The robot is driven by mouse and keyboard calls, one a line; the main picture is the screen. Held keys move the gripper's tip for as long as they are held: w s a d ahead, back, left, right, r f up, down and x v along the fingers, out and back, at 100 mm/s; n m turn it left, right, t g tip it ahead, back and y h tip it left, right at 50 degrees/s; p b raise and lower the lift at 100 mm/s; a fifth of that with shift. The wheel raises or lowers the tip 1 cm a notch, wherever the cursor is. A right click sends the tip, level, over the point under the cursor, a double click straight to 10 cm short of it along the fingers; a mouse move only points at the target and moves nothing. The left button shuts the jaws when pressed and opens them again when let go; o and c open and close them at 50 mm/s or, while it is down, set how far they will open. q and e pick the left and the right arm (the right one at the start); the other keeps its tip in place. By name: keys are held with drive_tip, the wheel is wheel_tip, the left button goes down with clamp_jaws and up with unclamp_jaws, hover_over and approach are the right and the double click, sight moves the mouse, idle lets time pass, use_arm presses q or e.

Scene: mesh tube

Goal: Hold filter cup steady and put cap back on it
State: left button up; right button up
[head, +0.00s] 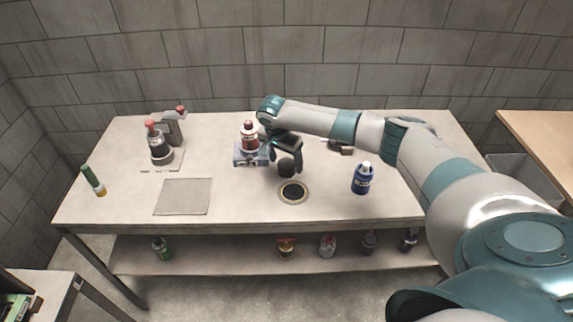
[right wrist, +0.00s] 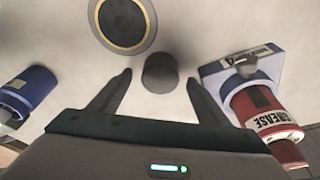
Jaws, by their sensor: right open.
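A short dark cylinder (head: 287,168) stands on the table below my right gripper (head: 284,161). In the right wrist view the cylinder (right wrist: 160,72) shows between the two spread fingertips, with a gap on each side. The right gripper is open and holds nothing. A round dark opening with a brass-coloured rim (head: 293,192) lies just in front of the cylinder; it also shows at the top of the right wrist view (right wrist: 127,22). I cannot tell for sure which of these is the filter cup and which the cap. My left gripper is not in view.
A red grease container (head: 249,137) on a blue-and-white block (head: 251,156) stands close left of the gripper. A blue bottle (head: 362,178) stands to the right. A flat grey plate (head: 183,197), a red-topped device (head: 158,145) and a green tube (head: 93,180) are further left.

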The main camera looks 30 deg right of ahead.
drive_tip(key=shift+x, duration=1.15)
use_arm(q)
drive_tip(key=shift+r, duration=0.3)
use_arm(e)
drive_tip(key=c, duration=1.2)
drive_tip(key=shift+r, duration=0.15)
